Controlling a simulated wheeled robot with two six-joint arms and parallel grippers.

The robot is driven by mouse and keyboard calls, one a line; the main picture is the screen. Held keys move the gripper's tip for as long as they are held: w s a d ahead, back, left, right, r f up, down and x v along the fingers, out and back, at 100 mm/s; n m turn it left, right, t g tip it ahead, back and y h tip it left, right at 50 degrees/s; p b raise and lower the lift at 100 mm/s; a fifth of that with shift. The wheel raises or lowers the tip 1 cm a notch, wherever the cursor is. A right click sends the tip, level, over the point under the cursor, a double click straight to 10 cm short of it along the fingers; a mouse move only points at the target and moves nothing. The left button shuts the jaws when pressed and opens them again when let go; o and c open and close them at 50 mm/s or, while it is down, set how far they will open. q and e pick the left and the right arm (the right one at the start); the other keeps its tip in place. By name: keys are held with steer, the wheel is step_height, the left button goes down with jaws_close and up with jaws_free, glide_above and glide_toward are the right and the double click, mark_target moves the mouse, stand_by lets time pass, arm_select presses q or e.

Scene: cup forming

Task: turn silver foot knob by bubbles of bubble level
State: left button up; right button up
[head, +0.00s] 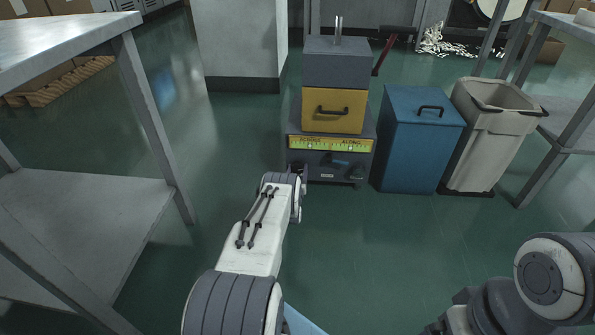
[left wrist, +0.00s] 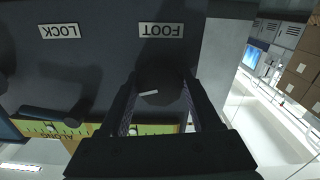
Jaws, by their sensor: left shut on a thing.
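The foot knob (left wrist: 160,84) looks dark, with a pale pointer mark, under the FOOT label (left wrist: 162,30) in the upside-down left wrist view. My left gripper (left wrist: 159,100) is shut on it, a finger on each side. In the head view my left gripper (head: 297,197) reaches the left part of the machine's base front and hides the knob there. The yellow-green bubble level (head: 330,144) runs across the base, with ACROSS and ALONG vials; the bubbles are too small to place exactly. Its ALONG part also shows in the left wrist view (left wrist: 72,130). My right gripper is out of view.
A dark lock lever (left wrist: 50,114) sits beside the knob, near the LOCK label (left wrist: 58,31). A grey table (head: 90,190) is on the left.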

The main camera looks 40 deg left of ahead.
arm_select(q)
steer(key=o, duration=1.4)
steer(key=shift+c, duration=0.2)
steer(key=shift+s+d+p, duration=0.15)
steer(key=shift+s+p, duration=0.15)
steer(key=shift+p, duration=0.1)
steer(key=p+v, duration=0.6)
steer(key=v, duration=0.3)
steer(key=shift+s+d, duration=0.3)
